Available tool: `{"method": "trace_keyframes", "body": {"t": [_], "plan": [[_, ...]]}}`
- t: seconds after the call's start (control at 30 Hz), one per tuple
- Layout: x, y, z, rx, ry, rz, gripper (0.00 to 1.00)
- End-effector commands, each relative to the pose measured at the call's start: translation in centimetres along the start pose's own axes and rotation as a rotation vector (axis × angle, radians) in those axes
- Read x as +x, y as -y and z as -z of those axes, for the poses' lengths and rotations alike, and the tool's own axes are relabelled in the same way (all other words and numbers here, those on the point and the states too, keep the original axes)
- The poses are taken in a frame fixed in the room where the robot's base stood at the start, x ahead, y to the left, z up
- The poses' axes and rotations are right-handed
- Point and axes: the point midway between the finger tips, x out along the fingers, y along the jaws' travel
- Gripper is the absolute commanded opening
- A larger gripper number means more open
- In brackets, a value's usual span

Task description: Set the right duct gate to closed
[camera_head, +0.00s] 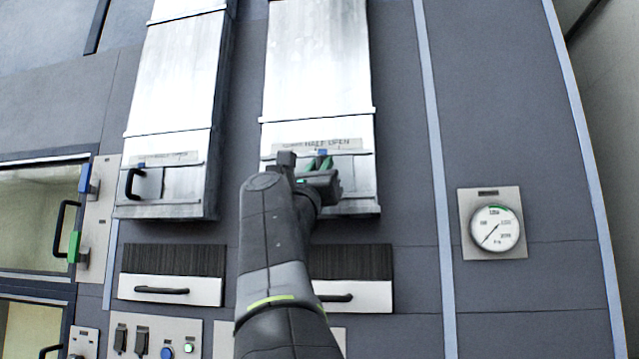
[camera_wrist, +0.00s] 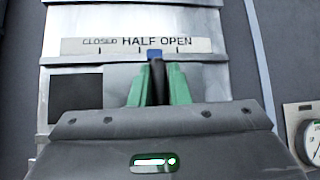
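The right duct gate (camera_head: 318,70) is a tall pale metal panel on the dark wall. Its scale plate (camera_wrist: 135,46) reads CLOSED, HALF, OPEN from left to right. A blue pointer (camera_wrist: 154,54) stands near the middle mark, under HALF. The gate's black upright handle (camera_wrist: 158,82) sits just below the pointer. My gripper (camera_wrist: 159,86) has a green finger on each side of this handle and appears shut on it. In the head view my gripper (camera_head: 318,168) covers most of the handle.
The left duct gate (camera_head: 175,80) stands beside it with its own black handle (camera_head: 133,184). Below are two drawers (camera_head: 200,291) with dark bristled strips. A round gauge (camera_head: 494,228) is on the wall at right. A control panel (camera_head: 185,325) is at lower left.

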Motion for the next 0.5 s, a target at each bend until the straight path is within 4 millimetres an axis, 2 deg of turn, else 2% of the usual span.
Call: {"method": "trace_keyframes", "body": {"t": [0.03,0.07,0.3,0.5], "plan": [[0.0,0.0,0.0,0.000,0.000,0.000,0.06],[0.0,0.0,0.0,0.000,0.000,0.000,0.00],[0.0,-0.2,0.0,0.000,0.000,-0.001,0.00],[-0.4,-2.8,-0.3,0.004,0.001,-0.005,0.00]]}}
